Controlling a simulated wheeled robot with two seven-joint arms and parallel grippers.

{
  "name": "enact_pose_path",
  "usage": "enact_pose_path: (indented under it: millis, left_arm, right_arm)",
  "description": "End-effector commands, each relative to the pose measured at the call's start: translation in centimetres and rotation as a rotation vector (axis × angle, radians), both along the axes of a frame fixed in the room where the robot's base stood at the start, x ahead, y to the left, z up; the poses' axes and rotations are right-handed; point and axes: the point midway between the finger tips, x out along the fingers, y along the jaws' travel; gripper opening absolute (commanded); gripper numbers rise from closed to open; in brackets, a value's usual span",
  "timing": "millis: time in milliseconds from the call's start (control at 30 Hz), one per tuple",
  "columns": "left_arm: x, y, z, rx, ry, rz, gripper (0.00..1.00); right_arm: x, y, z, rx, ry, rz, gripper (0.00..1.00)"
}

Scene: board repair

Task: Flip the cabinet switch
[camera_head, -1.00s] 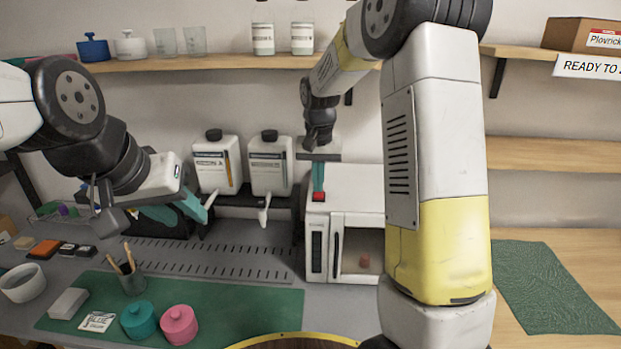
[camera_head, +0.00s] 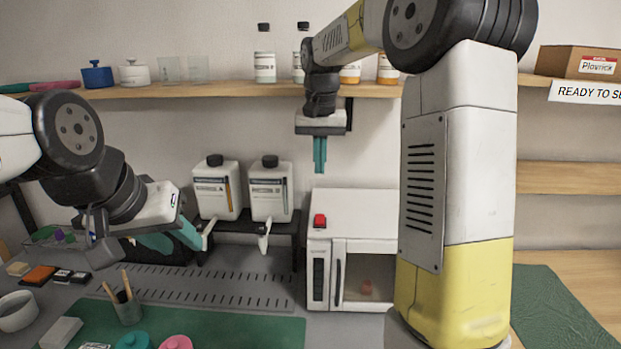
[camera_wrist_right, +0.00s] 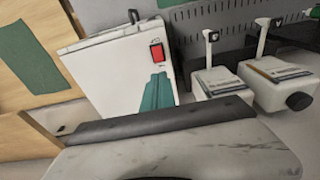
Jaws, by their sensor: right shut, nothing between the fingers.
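The white cabinet (camera_head: 365,215) stands on the bench in the middle of the head view. Its red switch (camera_head: 319,220) is on the top, near the left end. The switch also shows in the right wrist view (camera_wrist_right: 157,52), upper middle, with small markings beside it. My right gripper (camera_head: 319,170) is shut and empty, teal fingers pointing down, above the cabinet and apart from the switch. Its fingers also show in the wrist view (camera_wrist_right: 157,92), in front of the cabinet top. My left gripper (camera_head: 180,242) is open and empty at the left, far from the cabinet.
Two white jugs (camera_head: 217,190) stand on a dark rack left of the cabinet. A wooden shelf (camera_head: 220,89) with bottles and jars runs behind my right gripper. A pencil cup (camera_head: 128,310) and lidded pots sit on the green mat (camera_head: 240,330) in front.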

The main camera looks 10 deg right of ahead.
Motion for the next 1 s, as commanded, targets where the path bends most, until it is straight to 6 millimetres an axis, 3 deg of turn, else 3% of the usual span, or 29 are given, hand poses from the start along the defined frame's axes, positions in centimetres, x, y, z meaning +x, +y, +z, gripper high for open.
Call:
enact_pose_path:
  millis: [1000]
  left_arm:
    - [0.0,0.0,0.0,0.000,0.000,0.000,0.36]
  right_arm:
    - [-1.5,0.6,0.3,-0.027,-0.089,0.002,0.00]
